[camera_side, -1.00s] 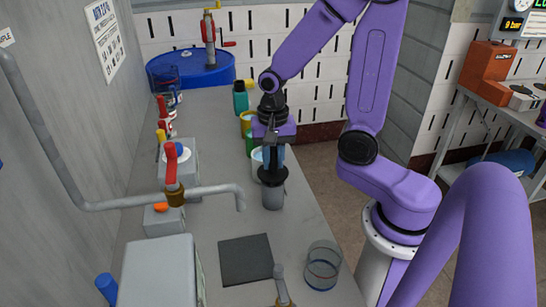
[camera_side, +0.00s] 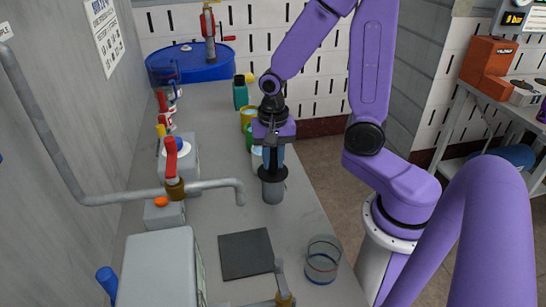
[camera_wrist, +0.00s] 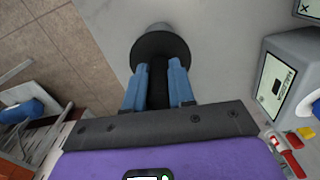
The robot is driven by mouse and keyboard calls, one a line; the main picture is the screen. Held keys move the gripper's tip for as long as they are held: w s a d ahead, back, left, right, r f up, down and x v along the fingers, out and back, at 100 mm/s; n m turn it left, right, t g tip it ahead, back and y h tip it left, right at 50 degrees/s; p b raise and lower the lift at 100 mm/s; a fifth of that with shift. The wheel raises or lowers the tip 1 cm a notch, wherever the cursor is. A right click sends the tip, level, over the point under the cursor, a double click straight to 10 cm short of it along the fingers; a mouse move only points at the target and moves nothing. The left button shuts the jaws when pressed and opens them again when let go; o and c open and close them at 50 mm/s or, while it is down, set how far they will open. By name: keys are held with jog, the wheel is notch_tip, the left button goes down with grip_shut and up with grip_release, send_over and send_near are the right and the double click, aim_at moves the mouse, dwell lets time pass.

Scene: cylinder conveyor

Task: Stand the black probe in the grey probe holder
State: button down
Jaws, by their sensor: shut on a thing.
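The black probe (camera_wrist: 157,84) is upright between the two blue fingers of my gripper (camera_wrist: 158,98), which is shut on it. In the side view my gripper (camera_side: 272,158) hangs over the counter, pointing down. A wide black disc (camera_wrist: 160,47) is at the probe's lower end. The grey probe holder (camera_side: 273,191) stands on the counter directly beneath the disc, and its top also shows beyond the disc in the wrist view (camera_wrist: 156,28). The disc meets the holder's top edge in the picture. I cannot tell how far the probe is inside, since the disc hides the opening.
A dark square mat (camera_side: 246,254) and a clear glass beaker (camera_side: 322,262) lie nearer the camera. A grey pipe with a red-handled valve (camera_side: 172,172) reaches out left of the holder. Coloured containers (camera_side: 248,118) stand behind my gripper. Counter between holder and mat is clear.

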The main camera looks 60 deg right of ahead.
jog(key=shift+f, duration=0.2)
dwell(0.3)
jog(key=c, duration=0.9)
grip_release()
jog(key=shift+o, duration=0.2)
jog(key=shift+r, duration=0.1)
notch_tip(320, 180, up, 17)
jog(key=shift+r, duration=0.15)
